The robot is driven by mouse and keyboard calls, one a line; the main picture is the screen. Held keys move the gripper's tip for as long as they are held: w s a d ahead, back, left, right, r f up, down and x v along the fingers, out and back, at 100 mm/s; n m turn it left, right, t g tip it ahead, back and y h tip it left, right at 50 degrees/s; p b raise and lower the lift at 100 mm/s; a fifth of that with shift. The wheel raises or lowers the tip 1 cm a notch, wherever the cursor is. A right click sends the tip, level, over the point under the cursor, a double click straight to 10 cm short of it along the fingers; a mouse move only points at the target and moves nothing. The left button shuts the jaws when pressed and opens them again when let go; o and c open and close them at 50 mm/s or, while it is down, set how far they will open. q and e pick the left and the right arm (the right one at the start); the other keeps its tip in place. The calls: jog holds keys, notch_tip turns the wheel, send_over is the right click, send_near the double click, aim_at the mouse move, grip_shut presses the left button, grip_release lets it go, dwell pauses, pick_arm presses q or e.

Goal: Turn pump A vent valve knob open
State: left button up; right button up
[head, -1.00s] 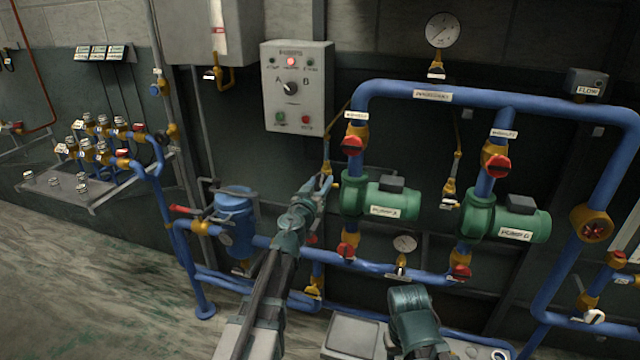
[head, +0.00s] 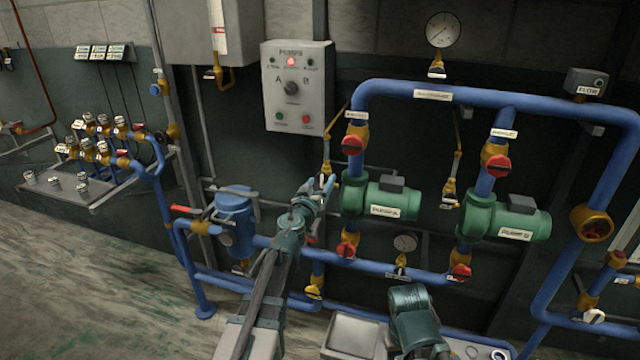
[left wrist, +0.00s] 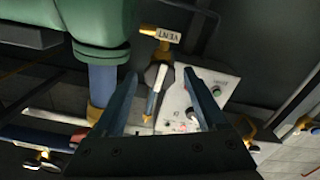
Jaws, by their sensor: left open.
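Pump A (head: 382,203) is the green pump in the middle of the head view, on the blue pipes. Its thin brass vent line (head: 327,148) comes down on its left side. My left gripper (head: 325,184) is at the lower end of this line, left of the pump body. In the left wrist view, a tag reading VENT (left wrist: 165,35) hangs on a brass fitting. A small valve with a grey body and pale lever-like part (left wrist: 154,82) shows between the open fingers (left wrist: 160,76). I cannot tell whether they touch it.
Pump B (head: 508,219) stands to the right. The control box (head: 297,100) is on the wall above left. A blue tank (head: 234,222) is left of my left arm. Blue pipes and red-handled valves (head: 352,145) crowd the gripper's surroundings.

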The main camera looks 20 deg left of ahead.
pick_arm(q)
jog(key=s, duration=0.7)
jog(key=shift+a, duration=0.15)
